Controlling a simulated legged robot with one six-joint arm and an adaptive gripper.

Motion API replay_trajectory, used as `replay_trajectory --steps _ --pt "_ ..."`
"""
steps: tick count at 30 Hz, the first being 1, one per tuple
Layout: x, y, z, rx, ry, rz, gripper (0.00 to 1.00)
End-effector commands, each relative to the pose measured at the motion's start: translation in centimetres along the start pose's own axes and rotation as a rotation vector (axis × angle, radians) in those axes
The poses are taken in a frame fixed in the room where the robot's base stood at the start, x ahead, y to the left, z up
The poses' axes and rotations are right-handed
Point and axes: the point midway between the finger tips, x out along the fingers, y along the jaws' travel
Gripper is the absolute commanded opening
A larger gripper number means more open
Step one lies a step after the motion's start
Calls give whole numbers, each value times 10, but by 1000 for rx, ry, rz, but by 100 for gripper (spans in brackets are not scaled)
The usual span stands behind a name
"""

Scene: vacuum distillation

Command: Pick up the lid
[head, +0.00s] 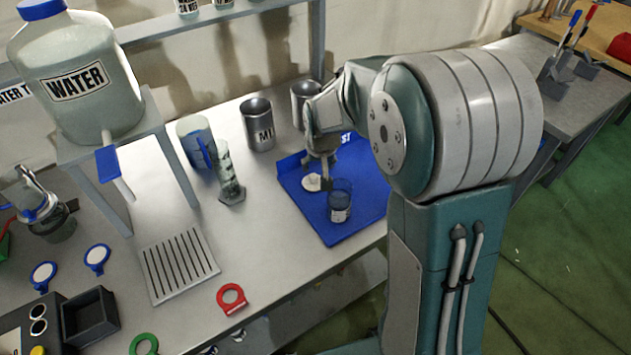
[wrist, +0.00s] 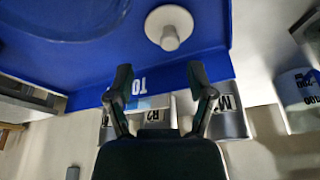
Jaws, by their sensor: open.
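The lid is a small white disc with a round knob, lying on the blue tray (head: 352,229). The lid (head: 311,183) is beside a clear blue jar (head: 340,201) in the head view. In the wrist view the lid (wrist: 169,25) is at the top, just beyond my fingertips, on the blue tray (wrist: 205,55). My gripper (wrist: 160,74) is open with nothing between its fingers. In the head view my gripper (head: 323,175) is over the tray, very close to the lid and partly hidden.
Metal mugs (head: 258,125) stand behind the tray. A glass cylinder (head: 229,175) and a blue-tinted beaker (head: 194,140) stand to the left. A large water jug (head: 75,75) sits on a stand. A slotted plate (head: 179,262) and red ring (head: 232,298) lie nearer.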

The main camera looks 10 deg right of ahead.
Motion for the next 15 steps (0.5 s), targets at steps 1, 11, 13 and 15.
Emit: replay_trajectory --steps 1,11,13,15 --pt "3 -2 0 -2 0 1 69" --pt "46 0 1 -1 -3 -1 69" --pt "53 2 1 1 -1 -3 69" --pt "56 2 1 1 0 -3 69"
